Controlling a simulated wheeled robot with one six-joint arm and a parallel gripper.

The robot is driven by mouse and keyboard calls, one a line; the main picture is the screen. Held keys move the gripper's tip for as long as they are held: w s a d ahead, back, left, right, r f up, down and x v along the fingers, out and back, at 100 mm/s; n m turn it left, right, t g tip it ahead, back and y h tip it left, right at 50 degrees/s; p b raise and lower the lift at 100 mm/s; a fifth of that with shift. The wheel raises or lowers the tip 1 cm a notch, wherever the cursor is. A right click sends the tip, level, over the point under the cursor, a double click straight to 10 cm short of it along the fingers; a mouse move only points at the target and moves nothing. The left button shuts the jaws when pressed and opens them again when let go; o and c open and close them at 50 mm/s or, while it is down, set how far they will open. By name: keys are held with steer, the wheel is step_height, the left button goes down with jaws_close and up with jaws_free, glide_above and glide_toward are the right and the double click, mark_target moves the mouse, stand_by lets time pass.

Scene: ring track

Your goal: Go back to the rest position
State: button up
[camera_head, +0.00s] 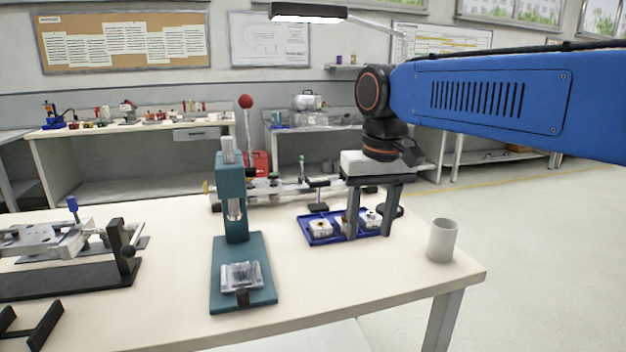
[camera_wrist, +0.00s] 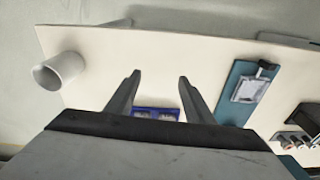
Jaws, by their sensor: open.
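My gripper (camera_head: 370,212) hangs from my blue arm over the right part of the table (camera_head: 420,292). Its two dark fingers point down, spread apart, with nothing between them. In the wrist view my gripper (camera_wrist: 160,88) is also open and empty. Behind the fingers in the head view is a blue tray (camera_head: 317,240) with several small white parts, partly hidden by the fingers. The tray also shows between the fingers in the wrist view (camera_wrist: 157,110), mostly covered by the gripper body.
A white cup (camera_head: 442,240) stands near the table's right edge. A grey fixture (camera_head: 60,245) is at the far left.

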steer(key=s+d+f+m+t, duration=0.2)
steer(key=s+d+f+t, duration=0.1)
steer(key=s+d+f, duration=1.4)
steer(key=shift+s+d+f+t, duration=0.15)
steer(key=shift+d+f+t, duration=0.3)
steer(key=shift+f, duration=0.25)
